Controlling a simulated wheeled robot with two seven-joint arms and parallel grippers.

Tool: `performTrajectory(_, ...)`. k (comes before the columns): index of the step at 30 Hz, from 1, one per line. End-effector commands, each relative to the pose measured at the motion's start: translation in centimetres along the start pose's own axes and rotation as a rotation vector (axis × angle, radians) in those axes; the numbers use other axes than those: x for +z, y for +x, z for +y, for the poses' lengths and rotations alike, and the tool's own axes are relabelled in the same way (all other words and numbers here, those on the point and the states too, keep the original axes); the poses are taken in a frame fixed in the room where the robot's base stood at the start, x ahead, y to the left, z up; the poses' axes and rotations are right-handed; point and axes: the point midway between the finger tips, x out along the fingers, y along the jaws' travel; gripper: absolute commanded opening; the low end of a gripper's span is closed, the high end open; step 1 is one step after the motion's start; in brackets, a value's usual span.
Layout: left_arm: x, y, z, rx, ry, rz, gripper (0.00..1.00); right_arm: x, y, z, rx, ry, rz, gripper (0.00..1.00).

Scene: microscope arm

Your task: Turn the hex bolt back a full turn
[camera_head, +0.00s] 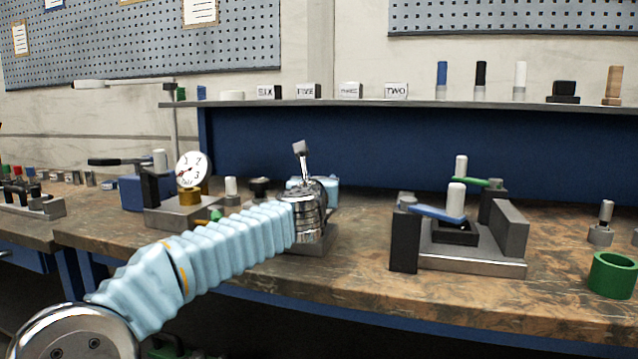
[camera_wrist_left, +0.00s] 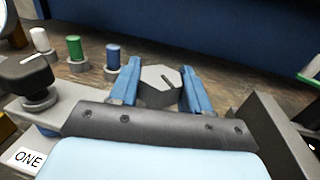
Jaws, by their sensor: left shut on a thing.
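The grey hex bolt (camera_wrist_left: 160,86) has a dark line marked on its top face and shows in the left wrist view. My left gripper (camera_wrist_left: 158,84) has its two blue fingers on opposite sides of the bolt's head and is shut on it. In the head view my left arm, in a light blue sleeve, reaches to a grey block (camera_head: 312,246) near the middle of the bench. There the wrist hides the bolt and most of the gripper. My right gripper is in neither view.
A black knob (camera_wrist_left: 27,76) and white, green and blue pegs stand left of the bolt. A dark grey block (camera_wrist_left: 268,135) is close on the right. A fixture with a blue lever (camera_head: 437,214) stands right of my wrist, and a dial gauge (camera_head: 193,169) left.

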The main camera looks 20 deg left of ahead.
Motion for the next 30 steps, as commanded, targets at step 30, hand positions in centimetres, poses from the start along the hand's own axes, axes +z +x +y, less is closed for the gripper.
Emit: performTrajectory(30, -0.02, 0.05, -0.14, 0.516, 0.001, 0.002, 0.17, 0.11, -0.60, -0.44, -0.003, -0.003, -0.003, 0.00)
